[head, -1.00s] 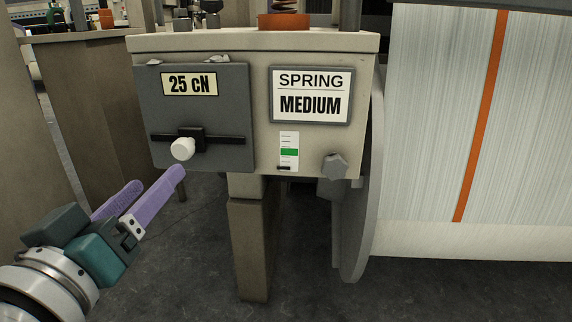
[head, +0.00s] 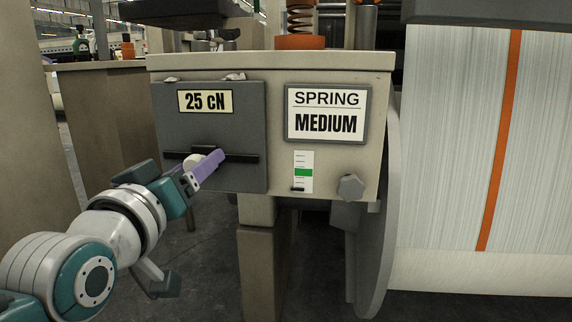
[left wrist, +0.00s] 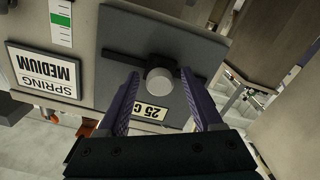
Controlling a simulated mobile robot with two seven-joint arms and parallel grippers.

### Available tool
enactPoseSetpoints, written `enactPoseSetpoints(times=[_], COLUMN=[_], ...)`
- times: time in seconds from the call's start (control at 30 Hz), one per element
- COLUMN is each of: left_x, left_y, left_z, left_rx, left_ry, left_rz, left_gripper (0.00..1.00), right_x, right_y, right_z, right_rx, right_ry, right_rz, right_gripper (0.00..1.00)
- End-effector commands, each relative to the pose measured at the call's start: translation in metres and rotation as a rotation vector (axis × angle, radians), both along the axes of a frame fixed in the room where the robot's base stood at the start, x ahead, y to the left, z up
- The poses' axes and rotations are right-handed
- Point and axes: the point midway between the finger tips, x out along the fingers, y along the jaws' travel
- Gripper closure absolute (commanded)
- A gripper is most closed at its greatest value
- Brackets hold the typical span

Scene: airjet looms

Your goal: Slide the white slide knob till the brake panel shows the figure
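The white slide knob (head: 191,160) sits on a dark horizontal slot in the grey brake panel (head: 240,118), left of the slot's middle. The panel's plate (head: 205,101) reads 25 cN. My left gripper (head: 203,161) is at the knob, and one purple finger partly hides it in the head view. In the left wrist view the knob (left wrist: 160,81) lies between the tips of the spread fingers of my left gripper (left wrist: 158,84), with gaps on both sides. My right gripper is not in view.
Right of the panel are a SPRING MEDIUM sign (head: 326,114), a small scale with a green band (head: 303,172) and a grey star knob (head: 351,188). A big warp roll with an orange stripe (head: 500,140) fills the right. A spring (head: 300,20) stands above the box.

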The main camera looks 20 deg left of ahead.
Motion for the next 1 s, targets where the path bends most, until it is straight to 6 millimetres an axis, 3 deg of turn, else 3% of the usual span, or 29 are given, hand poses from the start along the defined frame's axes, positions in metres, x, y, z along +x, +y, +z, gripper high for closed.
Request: enactPoseSetpoints(times=[0.07, 0.6, 1.0], left_x=[-0.0002, -0.0003, -0.0003], left_y=[0.0, -0.0003, -0.0003], left_z=[0.0, -0.0001, -0.0002], left_rx=[0.0, 0.0, 0.0], left_ry=[0.0, 0.0, 0.0], left_rz=[0.0, 0.0, 0.0], left_gripper=[0.41, 1.0, 1.0], right_x=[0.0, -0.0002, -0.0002], right_y=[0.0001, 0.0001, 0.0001], right_z=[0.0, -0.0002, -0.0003], right_rx=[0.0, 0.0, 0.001], right_ry=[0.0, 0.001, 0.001], right_rz=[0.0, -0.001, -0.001], right_gripper=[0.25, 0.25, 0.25])
